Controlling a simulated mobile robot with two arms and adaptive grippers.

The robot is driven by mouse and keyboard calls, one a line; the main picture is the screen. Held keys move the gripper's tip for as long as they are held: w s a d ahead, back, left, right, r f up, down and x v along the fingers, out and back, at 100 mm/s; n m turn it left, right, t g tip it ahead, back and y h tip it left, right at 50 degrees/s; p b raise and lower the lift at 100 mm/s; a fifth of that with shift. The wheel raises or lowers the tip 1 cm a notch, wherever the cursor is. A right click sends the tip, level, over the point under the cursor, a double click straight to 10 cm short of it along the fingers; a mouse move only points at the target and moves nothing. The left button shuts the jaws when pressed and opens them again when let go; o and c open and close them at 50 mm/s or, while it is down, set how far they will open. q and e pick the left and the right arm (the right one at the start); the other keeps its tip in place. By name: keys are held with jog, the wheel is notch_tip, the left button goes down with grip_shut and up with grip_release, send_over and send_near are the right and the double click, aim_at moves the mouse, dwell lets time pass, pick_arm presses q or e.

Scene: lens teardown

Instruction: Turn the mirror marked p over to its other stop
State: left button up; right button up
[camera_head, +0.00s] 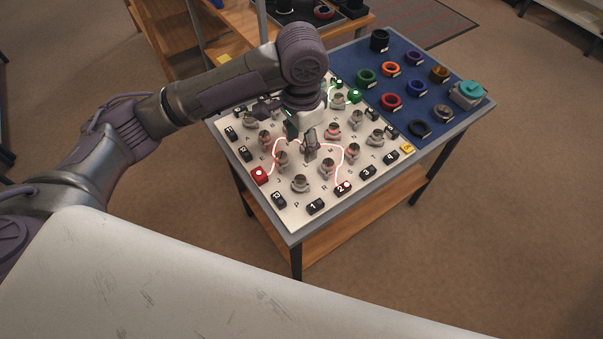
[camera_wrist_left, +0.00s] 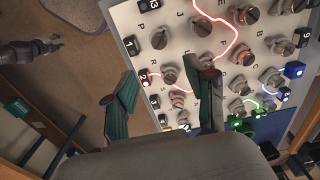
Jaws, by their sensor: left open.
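The mirror marked p (camera_head: 301,184) is a small round grey knob on the white board, with the letter P printed beside it. In the left wrist view it is the knob (camera_wrist_left: 160,38) near the P and the block marked 13. My left gripper (camera_head: 301,141) is over the middle of the board, pointing down, open and empty. It is behind the p mirror, apart from it. Its two fingers (camera_wrist_left: 167,104) are spread wide in the left wrist view. A dark shape, apparently my right gripper (camera_wrist_left: 50,45), shows small at the upper left there; its opening is unclear.
Several other mirror knobs stand close around, such as the one by R (camera_wrist_left: 170,75). A red source (camera_head: 259,175) sends a bent red beam to block 2 (camera_head: 343,187). A blue mat (camera_head: 407,73) with coloured rings lies at the right.

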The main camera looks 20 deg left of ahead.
aim_at(301, 178)
pick_arm(q)
notch_tip(301, 178, down, 13)
jog(key=shift+f+p, duration=0.1)
jog(key=shift+p, duration=0.25)
jog(key=shift+c, duration=1.2)
grip_shut()
